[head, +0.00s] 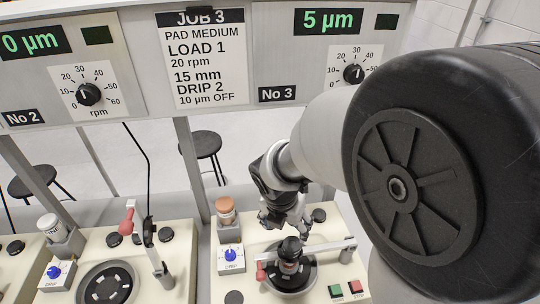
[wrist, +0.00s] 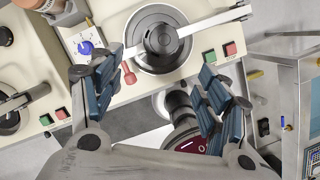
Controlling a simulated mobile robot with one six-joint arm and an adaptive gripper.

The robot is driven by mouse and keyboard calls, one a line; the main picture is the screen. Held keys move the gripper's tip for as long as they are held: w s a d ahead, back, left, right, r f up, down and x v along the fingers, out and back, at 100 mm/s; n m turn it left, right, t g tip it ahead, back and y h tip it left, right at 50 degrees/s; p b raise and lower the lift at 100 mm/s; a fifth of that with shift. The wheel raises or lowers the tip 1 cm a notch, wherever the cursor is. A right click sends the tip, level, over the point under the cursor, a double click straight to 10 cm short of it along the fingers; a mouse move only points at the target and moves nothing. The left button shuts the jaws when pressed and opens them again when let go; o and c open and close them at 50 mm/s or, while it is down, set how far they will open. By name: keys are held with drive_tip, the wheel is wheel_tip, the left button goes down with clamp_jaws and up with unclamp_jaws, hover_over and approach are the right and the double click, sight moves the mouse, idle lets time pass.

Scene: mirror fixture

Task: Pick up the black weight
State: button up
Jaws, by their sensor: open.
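A black, round-topped weight (head: 290,246) stands on the dark round plate (head: 305,273) of the station under the No 3 panel. In the wrist view the weight (wrist: 160,39) is seen from above, near the top centre. A metal arm runs beside it. My gripper (head: 283,213) is above and just behind the weight in the head view. In the wrist view my gripper (wrist: 155,90) has its blue-padded fingers wide apart with nothing between the pads. The weight lies beyond the fingertips, apart from them. Its lower part is partly hidden by the metal arm.
A metal bar (head: 332,248) crosses the plate, with a red knob (head: 261,273) at its left. An orange-capped bottle (head: 226,207) stands behind left. Green (head: 335,290) and red buttons (head: 355,287) sit front right. Several black discs lie on the benches. Control panels (head: 325,55) rise behind.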

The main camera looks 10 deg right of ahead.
drive_tip(key=b, duration=0.3)
hover_over(292, 243)
drive_tip(key=s+a, duration=0.1)
drive_tip(key=a, duration=0.1)
drive_tip(key=f, duration=0.9)
drive_tip(key=shift+s+d+f, duration=0.15)
drive_tip(key=shift+d+f, duration=0.05)
drive_tip(key=x, duration=0.1)
drive_tip(key=b+x, duration=0.1)
drive_tip(key=x, duration=0.1)
drive_tip(key=b+x, duration=0.1)
drive_tip(key=x, duration=0.1)
drive_tip(key=shift+s+d+f, duration=0.1)
drive_tip(key=shift+d, duration=0.2)
drive_tip(key=shift+s, duration=0.1)
drive_tip(key=shift+c, duration=0.6)
drive_tip(key=c, duration=1.3)
